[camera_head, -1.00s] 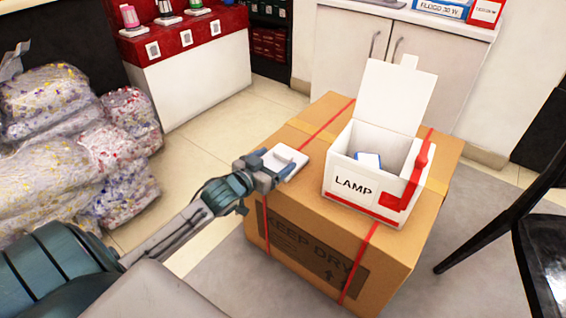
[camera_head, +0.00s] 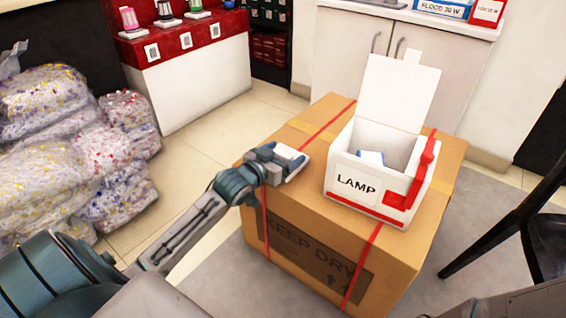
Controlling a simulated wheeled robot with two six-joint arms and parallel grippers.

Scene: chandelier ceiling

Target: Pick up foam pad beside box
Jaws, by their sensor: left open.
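The white foam pad (camera_head: 292,163) lies on top of the cardboard box, left of the white LAMP box (camera_head: 352,188) and apart from it. My left gripper (camera_head: 275,160) is at the pad's left end, low over the carton top, and is open. It covers part of the pad, and I cannot tell whether its fingers touch it. The LAMP box stands with its lid up and a small blue and white item (camera_head: 370,158) inside. My right gripper is out of view.
The large cardboard box (camera_head: 300,262) with red straps bears both things. A black chair (camera_head: 545,215) stands close at the right. Clear bags of coloured bits (camera_head: 60,150) are piled at the left. A cabinet (camera_head: 440,50) and a red-topped counter (camera_head: 200,75) stand behind.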

